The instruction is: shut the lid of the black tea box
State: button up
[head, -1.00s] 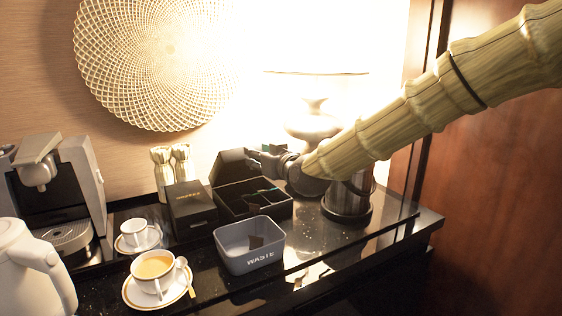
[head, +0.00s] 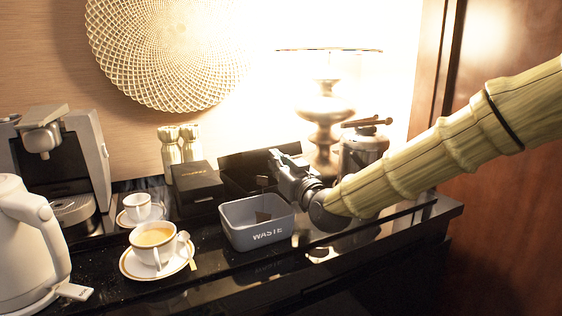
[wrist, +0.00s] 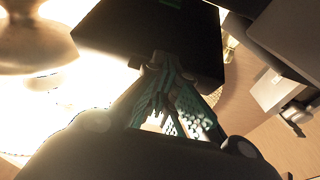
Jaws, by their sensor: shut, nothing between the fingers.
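The black tea box (head: 237,183) stands behind the waste bin, its lid (head: 240,160) still raised at the back. My gripper (head: 273,158) is shut and empty. In the head view it overlaps the right part of the tea box and hides much of its inside. I cannot tell whether it touches the box or lid. In the wrist view my closed fingers (wrist: 160,68) point at a large dark panel (wrist: 150,35), which seems to be part of the tea box.
A grey waste bin (head: 257,234) stands close in front of the tea box. A smaller closed black box (head: 197,195) is at its left. A lamp (head: 322,125) and a metal ice bucket (head: 362,150) stand behind my arm. Cups, a kettle (head: 25,240) and a coffee machine are left.

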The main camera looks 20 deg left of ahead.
jog(key=o, duration=1.2)
jog(key=shift+r, duration=0.15)
jog(key=v, duration=1.2)
